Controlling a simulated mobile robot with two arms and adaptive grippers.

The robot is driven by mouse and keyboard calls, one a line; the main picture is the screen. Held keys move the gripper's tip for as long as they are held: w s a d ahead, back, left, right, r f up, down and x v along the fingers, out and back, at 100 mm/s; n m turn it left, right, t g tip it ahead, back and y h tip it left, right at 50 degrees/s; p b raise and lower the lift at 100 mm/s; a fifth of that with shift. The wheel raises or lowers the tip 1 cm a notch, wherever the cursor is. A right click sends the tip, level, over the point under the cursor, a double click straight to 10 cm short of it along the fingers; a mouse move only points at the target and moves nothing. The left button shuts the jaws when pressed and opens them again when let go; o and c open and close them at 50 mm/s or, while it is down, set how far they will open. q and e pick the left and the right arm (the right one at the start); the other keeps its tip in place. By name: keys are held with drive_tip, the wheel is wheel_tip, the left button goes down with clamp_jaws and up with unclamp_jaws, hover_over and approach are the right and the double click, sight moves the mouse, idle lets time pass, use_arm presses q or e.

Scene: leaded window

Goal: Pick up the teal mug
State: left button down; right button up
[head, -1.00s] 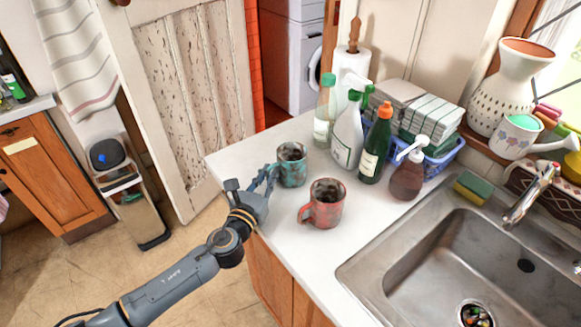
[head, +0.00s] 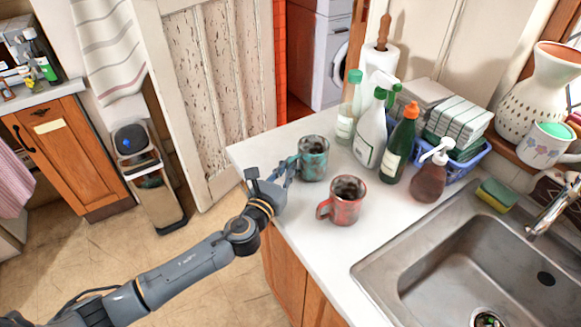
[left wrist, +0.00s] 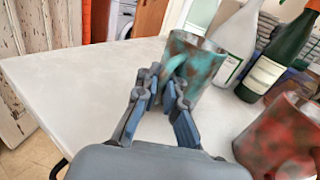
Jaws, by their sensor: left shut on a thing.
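The teal mug (head: 313,158), mottled with rust-brown, stands upright on the white counter near its far left corner. It also shows in the left wrist view (left wrist: 199,68), with its handle toward me. My left gripper (head: 283,172) comes in from the left at the mug's handle side. In the left wrist view the fingers of my left gripper (left wrist: 165,84) are closed around the handle, partly hiding it. The mug looks to be resting on the counter. My right gripper is not in view.
A red mug (head: 343,199) stands close by, to the right and nearer. Behind are a spray bottle (head: 371,135), a green bottle (head: 401,147) and a soap pump bottle (head: 431,175). The sink (head: 365,270) lies at right. The counter's left corner (head: 250,157) is clear.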

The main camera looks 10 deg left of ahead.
use_arm(q)
drive_tip(key=shift+r, duration=0.9)
drive_tip(key=s+a+r, duration=0.6)
drive_tip(key=s+r, duration=0.4)
drive_tip(key=s, duration=0.2)
drive_tip(key=shift+a+r, duration=0.3)
drive_tip(key=shift+a, duration=0.05)
drive_tip(key=shift+s, duration=0.15)
idle(0.7)
drive_tip(key=shift+s, duration=0.1)
